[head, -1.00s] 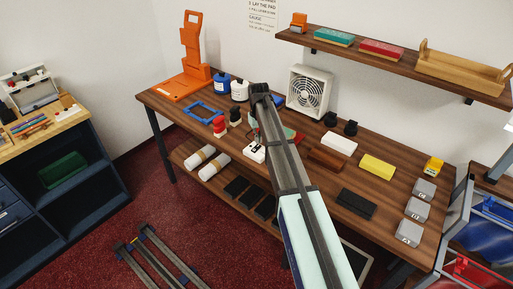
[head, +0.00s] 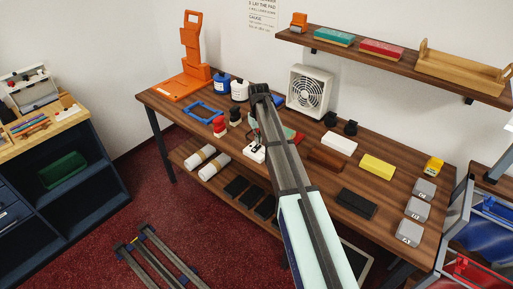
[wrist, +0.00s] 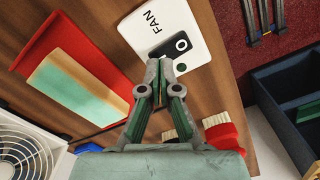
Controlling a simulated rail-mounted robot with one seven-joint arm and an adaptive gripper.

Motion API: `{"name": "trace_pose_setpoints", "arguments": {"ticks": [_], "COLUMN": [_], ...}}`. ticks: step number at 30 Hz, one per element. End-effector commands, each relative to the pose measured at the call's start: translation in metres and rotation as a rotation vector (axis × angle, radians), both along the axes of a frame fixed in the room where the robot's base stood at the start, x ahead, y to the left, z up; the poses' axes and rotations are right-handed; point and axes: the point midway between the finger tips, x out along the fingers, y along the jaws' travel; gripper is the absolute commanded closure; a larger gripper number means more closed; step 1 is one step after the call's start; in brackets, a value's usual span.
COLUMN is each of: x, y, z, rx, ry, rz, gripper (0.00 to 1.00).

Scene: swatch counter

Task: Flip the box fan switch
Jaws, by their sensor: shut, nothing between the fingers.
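The white switch box marked FAN (wrist: 151,27) lies on the counter at the top of the wrist view. It has a black switch plate (wrist: 166,47) with round pale marks, partly hidden behind my fingertips. In the head view the white switch box (head: 254,154) sits near the counter's front edge, beside my arm. The white box fan (head: 309,91) stands at the back against the wall; its grille (wrist: 19,153) shows at lower left in the wrist view. My gripper (wrist: 159,68) is shut and empty, its tips over the plate's edge; I cannot tell if they touch.
A red tray with a cream and green pad (wrist: 77,84) lies beside the switch box. A red-handled brush (wrist: 220,134) is close on the other side. Bottles (head: 239,90), a blue frame (head: 203,110) and several blocks stand on the counter. A shelf (head: 390,62) hangs above.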

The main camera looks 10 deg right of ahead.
Motion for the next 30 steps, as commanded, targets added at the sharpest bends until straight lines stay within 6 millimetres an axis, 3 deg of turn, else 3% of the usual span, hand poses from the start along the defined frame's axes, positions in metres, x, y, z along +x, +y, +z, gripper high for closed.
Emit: {"name": "trace_pose_setpoints", "arguments": {"ticks": [30], "x": [0.000], "y": [0.000], "z": [-0.014], "rx": [0.000], "ry": [0.000], "rz": [0.000], "gripper": [1.00]}}
